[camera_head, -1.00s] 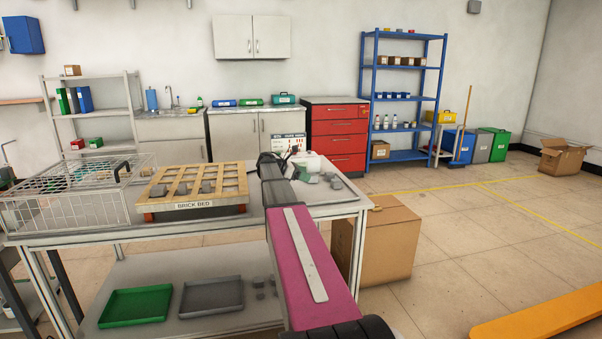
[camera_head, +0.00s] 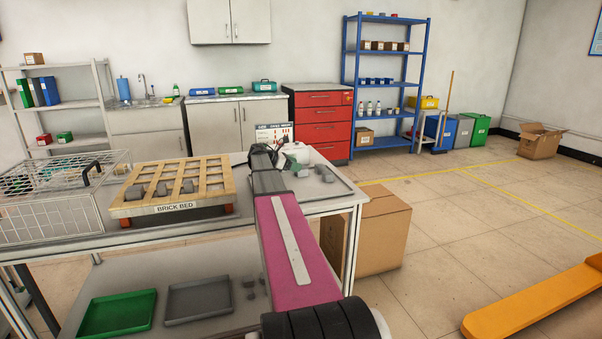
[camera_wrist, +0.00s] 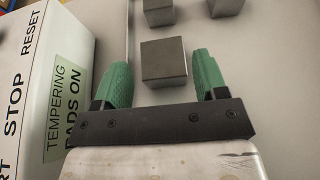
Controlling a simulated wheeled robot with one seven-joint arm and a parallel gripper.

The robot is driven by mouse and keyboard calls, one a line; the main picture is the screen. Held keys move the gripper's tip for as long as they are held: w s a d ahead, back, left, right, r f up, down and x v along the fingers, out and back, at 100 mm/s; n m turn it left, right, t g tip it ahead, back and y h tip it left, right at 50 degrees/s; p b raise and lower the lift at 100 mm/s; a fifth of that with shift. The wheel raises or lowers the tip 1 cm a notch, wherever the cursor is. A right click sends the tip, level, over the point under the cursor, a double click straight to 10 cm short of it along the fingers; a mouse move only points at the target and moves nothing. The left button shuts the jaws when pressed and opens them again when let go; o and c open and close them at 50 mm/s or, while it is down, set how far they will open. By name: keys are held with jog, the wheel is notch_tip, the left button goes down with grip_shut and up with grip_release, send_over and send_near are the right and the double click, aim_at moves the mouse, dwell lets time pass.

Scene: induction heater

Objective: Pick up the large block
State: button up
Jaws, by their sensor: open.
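A grey metal block (camera_wrist: 165,63), the largest-looking in the wrist view, lies on the pale worktop. My gripper (camera_wrist: 162,80) is open and empty, with its green fingers to the left and right of that block. The block's near edge is between the fingers; whether they touch it I cannot tell. Two smaller-looking blocks, one at top centre (camera_wrist: 158,12) and one at top right (camera_wrist: 226,7), lie farther on, cut by the frame. In the head view my gripper (camera_head: 294,153) is over the right part of the bench, and my arm hides much of the area.
A white box (camera_wrist: 30,75) with STOP and RESET lettering stands close left of my gripper. The slatted brick bed (camera_head: 175,207) holds several grey blocks. A wire basket (camera_head: 45,222) is at the bench's left. A cardboard box (camera_head: 380,235) stands right of the bench.

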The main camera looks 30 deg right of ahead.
aim_at(304, 167)
jog(key=x, duration=0.5)
jog(key=shift+f, duration=0.15)
jog(key=shift+a, duration=0.1)
jog(key=c, duration=1.2)
jog(key=shift+o, duration=0.2)
jog(key=shift+r, duration=0.65)
jog(key=r, duration=0.3)
jog(key=shift+s+d+r, duration=0.1)
jog(key=shift+d+r, duration=0.1)
jog(key=shift+d, duration=0.15)
jog(key=s+d+r, duration=0.2)
jog(key=d+r, duration=0.4)
jog(key=d, duration=0.4)
jog(key=shift+s+d+r, duration=0.15)
jog(key=shift+d+r, duration=0.05)
jog(key=shift+d, duration=0.2)
